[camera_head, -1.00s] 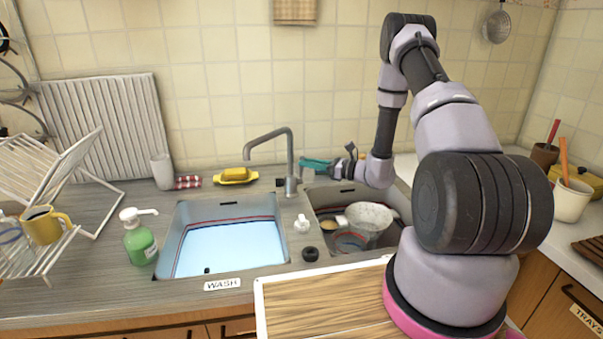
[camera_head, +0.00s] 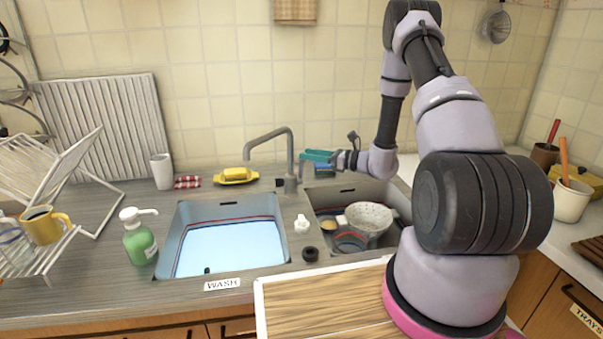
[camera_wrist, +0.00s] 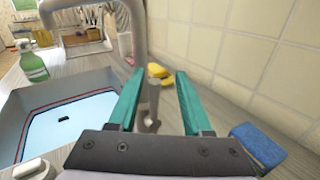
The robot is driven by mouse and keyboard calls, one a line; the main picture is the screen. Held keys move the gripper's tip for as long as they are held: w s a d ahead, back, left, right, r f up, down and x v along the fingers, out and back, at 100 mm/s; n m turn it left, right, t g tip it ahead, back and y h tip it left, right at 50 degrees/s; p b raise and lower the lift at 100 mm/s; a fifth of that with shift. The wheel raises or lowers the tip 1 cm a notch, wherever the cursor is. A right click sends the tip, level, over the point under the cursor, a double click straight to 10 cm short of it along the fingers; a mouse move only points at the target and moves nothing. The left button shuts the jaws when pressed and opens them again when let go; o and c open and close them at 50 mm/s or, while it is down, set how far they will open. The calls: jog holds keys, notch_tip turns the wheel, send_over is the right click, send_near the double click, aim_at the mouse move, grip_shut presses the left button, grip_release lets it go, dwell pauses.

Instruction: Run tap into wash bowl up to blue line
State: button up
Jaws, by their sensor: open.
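The wash bowl (camera_head: 172,235) is the left sink basin, above a WASH label. Light blue water (camera_head: 225,250) lies in it, with a dark red line around the wall above the water. My gripper (camera_head: 318,156) is just right of the tap column, with teal fingers. In the wrist view my gripper (camera_wrist: 153,78) is open, and the tap's grey body (camera_wrist: 151,105) shows between and beyond the fingers. Contact is unclear.
The right basin (camera_head: 400,190) holds a speckled colander (camera_head: 370,216) and small dishes. A blue sponge (camera_wrist: 258,146) lies beside my gripper. A yellow sponge dish (camera_head: 236,177) is behind the wash bowl; a green soap bottle (camera_head: 140,243) stands at its left.

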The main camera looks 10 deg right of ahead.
jog(key=s+d+r, duration=0.4)
jog(key=d+r, duration=0.1)
jog(key=d, duration=0.2)
dwell(0.9)
jog(key=s+a+r+n+g+h, duration=0.1)
jog(key=s+a+r+n+g, duration=0.4)
jog(key=s+r+n, duration=0.15)
jog(key=s+a+r+n+g+h, duration=0.2)
jog(key=s+a+r+n+g, duration=0.2)
jog(key=s+r+n, duration=0.3)
jog(key=s+d+r+n+t+h, duration=0.3)
jog(key=s+r+n+h, duration=0.1)
jog(key=s+r+h, duration=0.1)
jog(key=s+d+r+n+t+h, duration=0.3)
jog(key=s+r+n+h, duration=0.1)
jog(key=s+r, duration=0.4)
jog(key=shift+s+h, duration=0.4)
jog(key=shift+s, duration=0.65)
